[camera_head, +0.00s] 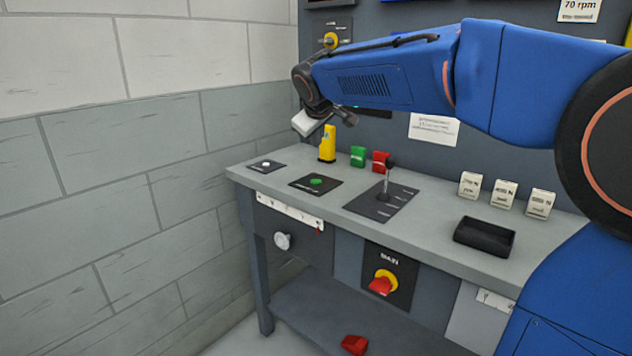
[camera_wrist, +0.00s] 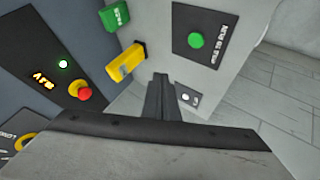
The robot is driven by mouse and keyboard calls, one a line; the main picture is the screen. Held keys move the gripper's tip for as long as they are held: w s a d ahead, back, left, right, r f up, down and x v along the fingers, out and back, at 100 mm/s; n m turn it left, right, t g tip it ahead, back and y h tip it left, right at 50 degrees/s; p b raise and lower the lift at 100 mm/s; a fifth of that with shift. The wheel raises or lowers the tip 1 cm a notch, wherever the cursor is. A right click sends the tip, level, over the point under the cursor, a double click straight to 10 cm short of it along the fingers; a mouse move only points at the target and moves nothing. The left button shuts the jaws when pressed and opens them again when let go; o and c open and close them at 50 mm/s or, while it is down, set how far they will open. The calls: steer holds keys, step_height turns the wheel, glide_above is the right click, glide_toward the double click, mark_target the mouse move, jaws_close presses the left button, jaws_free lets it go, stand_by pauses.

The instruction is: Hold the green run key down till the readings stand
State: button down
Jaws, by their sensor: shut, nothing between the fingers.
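The green run key (camera_head: 316,181) is a round green button on a black plate, set in the bench top left of centre. It also shows in the wrist view (camera_wrist: 196,41) at upper right, with lettering beside it. My gripper (camera_wrist: 160,78) is shut and empty; its dark fingers are together in the wrist view. The fingertips point between a yellow block and the key's plate, clear of the key. In the head view my gripper hangs above the bench's back left part, and its fingertips are hard to make out. No reading display is clearly legible.
A yellow block (camera_head: 327,143), a green block (camera_head: 358,156) and a red block (camera_head: 380,161) stand behind the key. A white button (camera_head: 266,163) lies left, a lever plate (camera_head: 381,203) right. A black tray (camera_head: 484,236) sits farther right. A red button (camera_wrist: 84,92) is on the wall panel.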

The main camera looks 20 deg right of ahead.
mark_target(316, 183)
steer(key=shift+f, duration=4.35)
steer(key=shift+f, duration=0.2)
steer(key=shift+f, duration=0.2)
steer(key=shift+f, duration=0.5)
stand_by(2.8)
